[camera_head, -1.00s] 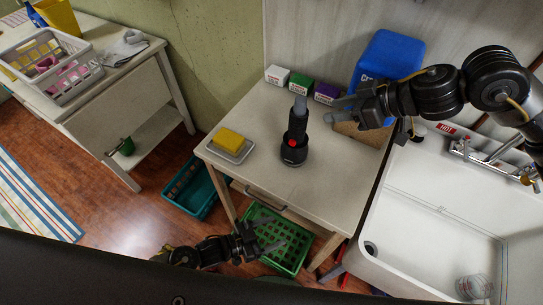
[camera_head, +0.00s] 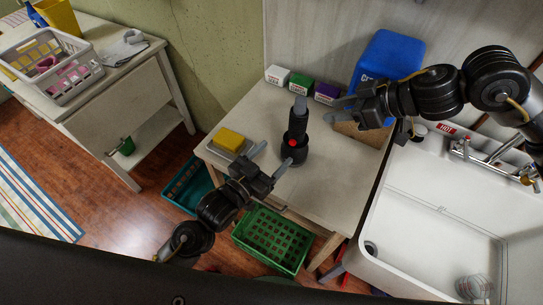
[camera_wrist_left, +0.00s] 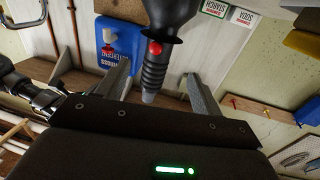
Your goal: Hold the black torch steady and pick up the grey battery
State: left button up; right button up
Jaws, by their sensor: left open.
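The black torch (camera_head: 296,146) stands upright on the table, wide head down, with a red button on its side. Its ribbed handle points up and ends in a grey upper part (camera_head: 300,105); I cannot tell whether this is the grey battery. My left gripper (camera_head: 273,159) is open and empty, just left and in front of the torch. In the left wrist view the torch (camera_wrist_left: 155,65) shows between the open fingers, apart from them, with its grey end (camera_wrist_left: 148,98). My right gripper (camera_head: 336,110) is open and empty, right of the torch's upper part.
A yellow sponge (camera_head: 230,138) on a dish lies at the table's left. Small boxes (camera_head: 300,84) and a blue container (camera_head: 388,62) stand at the back. A white sink (camera_head: 430,215) is on the right. Green (camera_head: 272,240) and teal (camera_head: 182,190) baskets are below the table.

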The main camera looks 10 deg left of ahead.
aim_at(292, 138)
pick_arm(q)
jog(key=x, duration=1)
jog(key=shift+w+d, duration=0.25)
jog(key=shift+w, duration=0.05)
jog(key=c, duration=1.2)
jog(key=shift+c, duration=0.2)
